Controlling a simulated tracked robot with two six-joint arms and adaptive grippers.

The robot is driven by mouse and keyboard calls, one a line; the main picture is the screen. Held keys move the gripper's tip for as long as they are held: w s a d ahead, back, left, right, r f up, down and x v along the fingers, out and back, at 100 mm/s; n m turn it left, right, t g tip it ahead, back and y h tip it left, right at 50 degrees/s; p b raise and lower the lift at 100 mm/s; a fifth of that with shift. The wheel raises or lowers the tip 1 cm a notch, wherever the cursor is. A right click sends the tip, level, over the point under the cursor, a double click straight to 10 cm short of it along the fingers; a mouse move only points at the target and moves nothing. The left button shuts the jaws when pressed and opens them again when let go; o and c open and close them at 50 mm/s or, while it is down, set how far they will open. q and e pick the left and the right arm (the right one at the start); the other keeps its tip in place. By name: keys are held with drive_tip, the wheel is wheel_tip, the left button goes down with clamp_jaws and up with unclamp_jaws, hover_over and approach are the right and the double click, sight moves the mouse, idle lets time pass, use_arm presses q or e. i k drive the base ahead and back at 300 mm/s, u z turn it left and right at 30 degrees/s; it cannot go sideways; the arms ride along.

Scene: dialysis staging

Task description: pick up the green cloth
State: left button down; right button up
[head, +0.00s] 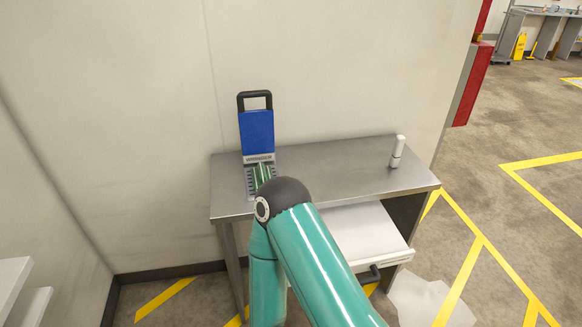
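A small green item (262,171), which may be the green cloth, shows on the metal table at the foot of the blue device. It is small in the picture, and its lower part is hidden behind the dark joint of my teal arm. I cannot tell its full shape or whether anything touches it. My arm comes in from the bottom edge and bends in front of the table. Neither of my grippers shows in the head view.
The metal table (334,180) stands against the wall. A blue device (257,132) with a black handle and a white bottle (397,151) stand on it. A white drawer (352,232) is below. A pale sheet-like thing (425,297) lies on the floor. Floor at right is clear.

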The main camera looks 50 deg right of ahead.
sight(260, 175)
drive_tip(key=z, duration=0.15)
drive_tip(key=i, duration=0.55)
drive_tip(key=z, duration=0.35)
drive_tip(key=k, duration=0.95)
drive_tip(key=z, duration=0.2)
drive_tip(key=i, duration=0.95)
drive_tip(key=u, duration=0.05)
